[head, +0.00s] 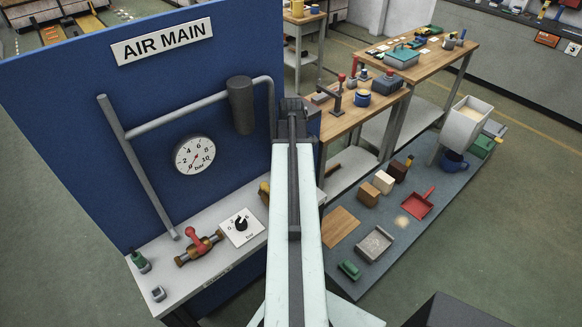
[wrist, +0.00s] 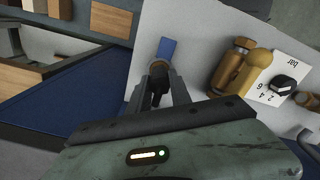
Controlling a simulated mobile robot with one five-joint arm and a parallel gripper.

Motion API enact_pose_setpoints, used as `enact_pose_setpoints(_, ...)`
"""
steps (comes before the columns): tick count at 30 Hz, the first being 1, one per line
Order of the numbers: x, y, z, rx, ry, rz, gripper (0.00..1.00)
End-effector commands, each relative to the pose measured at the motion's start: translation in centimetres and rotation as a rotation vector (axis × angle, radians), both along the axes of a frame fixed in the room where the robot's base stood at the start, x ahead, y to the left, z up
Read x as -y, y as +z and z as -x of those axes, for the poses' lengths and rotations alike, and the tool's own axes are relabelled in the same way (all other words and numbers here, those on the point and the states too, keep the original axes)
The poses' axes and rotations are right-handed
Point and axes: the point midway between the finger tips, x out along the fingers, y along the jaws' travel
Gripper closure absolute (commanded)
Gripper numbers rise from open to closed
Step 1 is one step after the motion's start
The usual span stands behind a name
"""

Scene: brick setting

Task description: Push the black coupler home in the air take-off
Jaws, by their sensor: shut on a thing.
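In the wrist view my gripper (wrist: 160,78) is shut on a small dark piece, the black coupler (wrist: 157,88), held between its two fingers over the pale bench top. A brownish round end shows at the fingertips beside a blue strip (wrist: 167,48); I cannot tell whether the coupler touches or sits in anything there. A brass fitting with an ochre rounded part (wrist: 232,66) stands to the right of my gripper, apart from it. In the head view my arm hides the gripper, the coupler and most of that fitting; only a yellowish bit (head: 264,191) shows.
The bench (head: 215,262) also carries a black knob on a white dial plate (head: 241,226), a brass valve with a red handle (head: 197,246), a green-topped piece (head: 140,261) and a small grey block (head: 158,293). The blue AIR MAIN panel (head: 70,130) rises behind.

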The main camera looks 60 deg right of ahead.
Motion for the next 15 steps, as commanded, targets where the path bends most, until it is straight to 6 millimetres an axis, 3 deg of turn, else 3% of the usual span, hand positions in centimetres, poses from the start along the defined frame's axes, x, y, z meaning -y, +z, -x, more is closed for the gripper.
enact_pose_setpoints(6, 0.00, -0.83, 0.01, 0.000, 0.000, 0.000, 1.00)
enact_pose_setpoints(7, 0.01, -0.71, 0.01, 0.000, 0.000, 0.000, 0.70)
enact_pose_setpoints(9, 0.01, -0.63, 0.01, 0.000, 0.000, 0.000, 0.50)
enact_pose_setpoints(15, 0.01, -0.63, 0.01, 0.000, 0.000, 0.000, 0.50)
